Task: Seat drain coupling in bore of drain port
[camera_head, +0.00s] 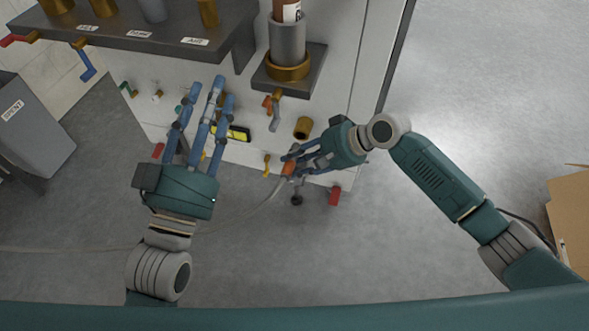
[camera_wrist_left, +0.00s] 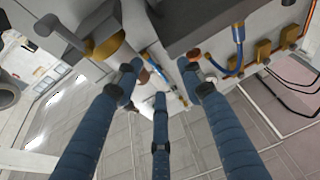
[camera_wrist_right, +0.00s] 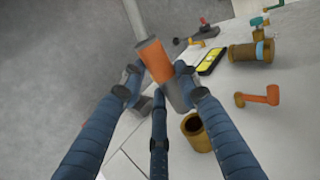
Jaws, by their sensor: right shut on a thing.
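The drain coupling (camera_head: 289,168) is an orange and grey cylinder with a pale hose (camera_head: 262,206) trailing from it. My right gripper (camera_head: 290,160) is shut on it; the right wrist view shows the coupling (camera_wrist_right: 156,62) tilted between the fingers. The drain port (camera_head: 303,127) is a short brass cylinder on the pale panel, up and right of the coupling. Its dark open bore (camera_wrist_right: 193,126) shows in the right wrist view, apart from the coupling. My left gripper (camera_head: 206,92) is open and empty in front of the panel; its spread fingers also show in the left wrist view (camera_wrist_left: 162,78).
A dark shelf (camera_head: 130,32) with labelled brass fittings juts out at upper left. A bracket (camera_head: 306,62) holds a grey cylinder above the port. A yellow-black device (camera_head: 237,133) and several valve handles line the panel. A grey bin (camera_head: 32,130) stands left; open floor lies right.

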